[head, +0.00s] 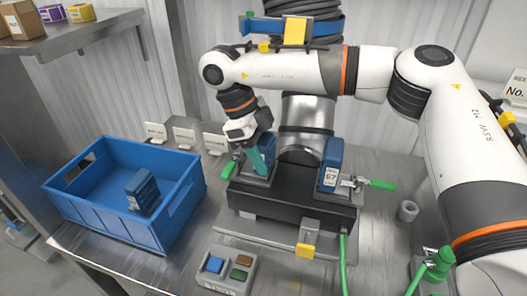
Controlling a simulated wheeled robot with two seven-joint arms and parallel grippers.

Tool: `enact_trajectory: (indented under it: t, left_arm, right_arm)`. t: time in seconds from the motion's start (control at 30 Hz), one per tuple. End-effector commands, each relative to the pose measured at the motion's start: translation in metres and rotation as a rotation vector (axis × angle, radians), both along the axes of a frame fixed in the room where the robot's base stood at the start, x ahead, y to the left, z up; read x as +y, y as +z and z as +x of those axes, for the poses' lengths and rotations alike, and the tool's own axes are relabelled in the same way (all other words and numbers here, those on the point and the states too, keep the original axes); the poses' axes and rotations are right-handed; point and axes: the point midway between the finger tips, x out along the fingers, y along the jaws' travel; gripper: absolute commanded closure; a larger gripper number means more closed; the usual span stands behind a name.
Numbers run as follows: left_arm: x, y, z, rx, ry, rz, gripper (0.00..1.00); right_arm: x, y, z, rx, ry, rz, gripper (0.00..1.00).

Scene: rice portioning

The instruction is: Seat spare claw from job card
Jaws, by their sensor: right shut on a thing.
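My right gripper (258,157) reaches down from above and is shut on a blue block-shaped claw (267,146) at the left side of the black fixture (290,203). The claw stands roughly upright; whether it is fully down in its place is hidden by the gripper. A second blue claw (331,165), with a white label that seems to read 67, stands at the fixture's right side. Another dark blue claw (142,192) leans in the blue bin (120,225). A white card (515,88) with "No." is cut off at the right edge. My left gripper is out of view.
Green-handled clamps (378,185) flank the fixture, another at its left (228,169). Small white label cards (184,136) stand behind the bin. A green hose (343,262) runs down in front.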

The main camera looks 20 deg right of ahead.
Motion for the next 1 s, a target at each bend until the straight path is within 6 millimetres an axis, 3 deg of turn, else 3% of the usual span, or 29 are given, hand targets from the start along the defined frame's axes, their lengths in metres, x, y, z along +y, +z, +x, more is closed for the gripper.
enact_trajectory:
  t: [0.3,0.33,0.47,0.67,0.83,1.0]
  left_arm:
    - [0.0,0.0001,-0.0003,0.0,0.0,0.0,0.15]
    - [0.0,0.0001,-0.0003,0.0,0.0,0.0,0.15]
    - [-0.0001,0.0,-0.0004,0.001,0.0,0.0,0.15]
    - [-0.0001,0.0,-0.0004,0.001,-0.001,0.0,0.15]
    - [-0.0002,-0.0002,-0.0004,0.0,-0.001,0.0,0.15]
    - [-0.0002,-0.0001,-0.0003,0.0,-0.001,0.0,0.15]
  right_arm:
    - [-0.0001,0.0003,0.0003,-0.002,-0.001,0.0,0.87]
    - [-0.0001,0.0003,0.0002,-0.002,-0.001,0.0,0.48]
    - [-0.0001,0.0001,0.0002,-0.002,-0.001,0.0,0.26]
    - [-0.0001,-0.0003,0.0002,-0.001,0.0,-0.001,0.24]
    - [-0.0001,-0.0012,0.0001,0.001,0.0,-0.001,0.02]
    - [-0.0001,-0.0009,0.0,0.0,0.0,0.0,0.02]
